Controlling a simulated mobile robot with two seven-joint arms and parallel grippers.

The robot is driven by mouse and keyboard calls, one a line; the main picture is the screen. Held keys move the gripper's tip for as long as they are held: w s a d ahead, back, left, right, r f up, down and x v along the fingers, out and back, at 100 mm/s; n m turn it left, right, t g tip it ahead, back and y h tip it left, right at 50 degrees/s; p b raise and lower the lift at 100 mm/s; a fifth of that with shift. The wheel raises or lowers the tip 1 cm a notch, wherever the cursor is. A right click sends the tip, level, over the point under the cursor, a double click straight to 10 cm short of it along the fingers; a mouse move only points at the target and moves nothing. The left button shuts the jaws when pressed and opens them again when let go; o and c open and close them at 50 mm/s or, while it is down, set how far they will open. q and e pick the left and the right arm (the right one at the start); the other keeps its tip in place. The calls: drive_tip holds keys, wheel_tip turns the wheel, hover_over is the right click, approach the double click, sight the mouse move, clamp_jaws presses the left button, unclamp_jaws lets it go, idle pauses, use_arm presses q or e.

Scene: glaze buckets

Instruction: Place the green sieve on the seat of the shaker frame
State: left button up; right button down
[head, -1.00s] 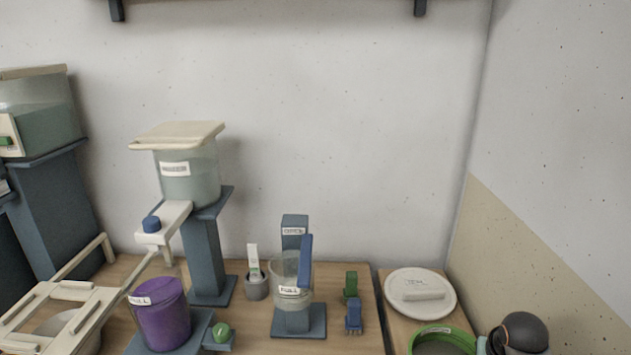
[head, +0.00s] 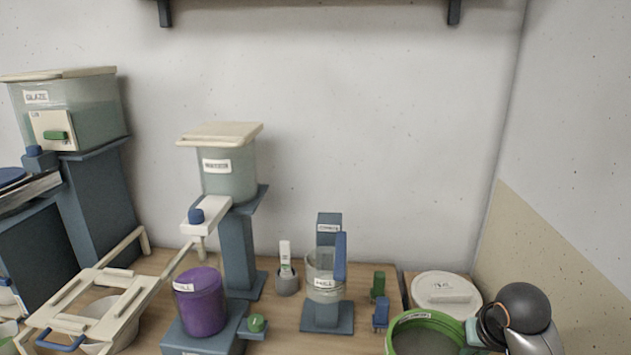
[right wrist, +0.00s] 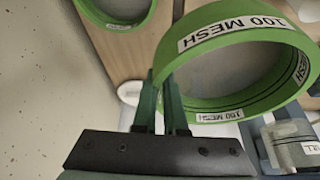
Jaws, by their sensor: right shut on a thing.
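The green sieve (head: 425,342), a round band labelled 100 MESH around a grey mesh, is at the bottom right of the head view. It fills much of the right wrist view (right wrist: 228,28). My right gripper (right wrist: 163,82) is shut on the sieve's rim; in the head view it comes in from the right (head: 474,332). The cream shaker frame (head: 137,297) stands at the lower left of the head view, with an open square middle and a pale bowl under it. The sieve is well to the right of the frame. My left gripper is not in view.
A purple bucket (head: 201,310), a clear jug (head: 323,283) and a water tank (head: 229,178) on a blue stand lie between sieve and frame. A white lid (head: 447,292) lies behind the sieve. Another green ring (right wrist: 128,23) shows in the right wrist view.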

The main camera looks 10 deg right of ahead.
drive_tip(key=shift+a+r, duration=0.3)
drive_tip(key=shift+r, duration=0.1)
drive_tip(key=w+a+r+n+y, duration=0.1)
drive_tip(key=w+a+r+n, duration=0.1)
drive_tip(key=a+r, duration=0.6)
drive_tip(key=w+a+r+n, duration=0.2)
drive_tip(key=a+r, duration=0.6)
drive_tip(key=shift+w+a+n+y, duration=0.2)
drive_tip(key=shift+n+y, duration=0.1)
drive_tip(key=shift+y, duration=0.1)
